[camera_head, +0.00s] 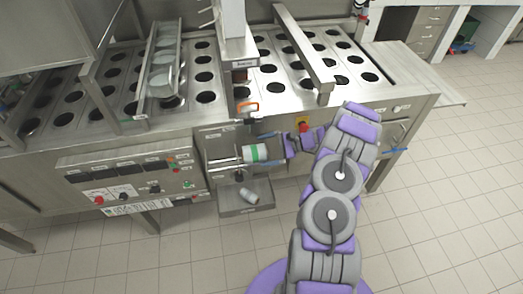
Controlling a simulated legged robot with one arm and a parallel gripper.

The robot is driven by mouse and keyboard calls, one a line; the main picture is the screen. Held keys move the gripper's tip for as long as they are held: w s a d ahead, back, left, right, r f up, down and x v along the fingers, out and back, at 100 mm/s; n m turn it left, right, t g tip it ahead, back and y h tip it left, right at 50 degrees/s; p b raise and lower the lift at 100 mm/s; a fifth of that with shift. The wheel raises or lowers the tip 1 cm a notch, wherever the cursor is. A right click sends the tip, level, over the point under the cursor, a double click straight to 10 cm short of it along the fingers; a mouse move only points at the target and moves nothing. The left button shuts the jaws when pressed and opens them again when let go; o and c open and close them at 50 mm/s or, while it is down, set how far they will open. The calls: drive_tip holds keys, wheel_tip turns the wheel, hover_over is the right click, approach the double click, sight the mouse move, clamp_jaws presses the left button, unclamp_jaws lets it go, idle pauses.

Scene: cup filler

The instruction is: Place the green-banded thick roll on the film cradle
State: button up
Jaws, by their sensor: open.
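The green-banded thick roll (255,153) is white with a green stripe and lies roughly level at the open front of the machine. To its left is a recess with thin metal rods, which looks like the film cradle (222,160). The roll's left end meets or overlaps these rods; I cannot tell whether they bear it. My gripper (270,149) comes from the right and is open, with its fingers close around the roll's right end. Whether they touch it is too small to tell.
A pale grey roll (249,196) lies tilted in the low metal tray (232,211) below. A control panel (130,180) with buttons is to the left. The perforated machine top (215,110) rises behind. The tiled floor (190,255) in front is clear.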

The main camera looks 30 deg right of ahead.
drive_tip(key=p+v, duration=0.2)
drive_tip(key=v, duration=0.7)
drive_tip(key=a+r+n+g, duration=0.4)
drive_tip(key=a+r+n, duration=0.1)
drive_tip(key=a+r, duration=0.7)
drive_tip(key=s+a+r+n+g+h, duration=0.1)
drive_tip(key=s+a+r+n+g, duration=0.1)
drive_tip(key=s+a+r, duration=0.3)
drive_tip(key=s+a+r+n+g+h, duration=0.2)
drive_tip(key=a+r+n, duration=0.1)
drive_tip(key=a, duration=0.5)
drive_tip(key=s+a+r+n+g+h, duration=0.1)
drive_tip(key=s+a+r+n+h, duration=0.15)
drive_tip(key=s, duration=0.45)
drive_tip(key=s+a+r+n+g+h, duration=0.1)
drive_tip(key=s+a+r+n+h, duration=0.15)
drive_tip(key=s, duration=0.55)
drive_tip(key=s+d+n+t+h, duration=0.1)
drive_tip(key=s+d+n+h, duration=0.1)
drive_tip(key=s, duration=1)
drive_tip(key=d+h, duration=0.1)
drive_tip(key=h, duration=0.1)
drive_tip(key=shift+s+d+f+t+h, duration=0.2)
drive_tip(key=shift+s+f+t+h, duration=0.05)
drive_tip(key=shift+s+t+h, duration=0.05)
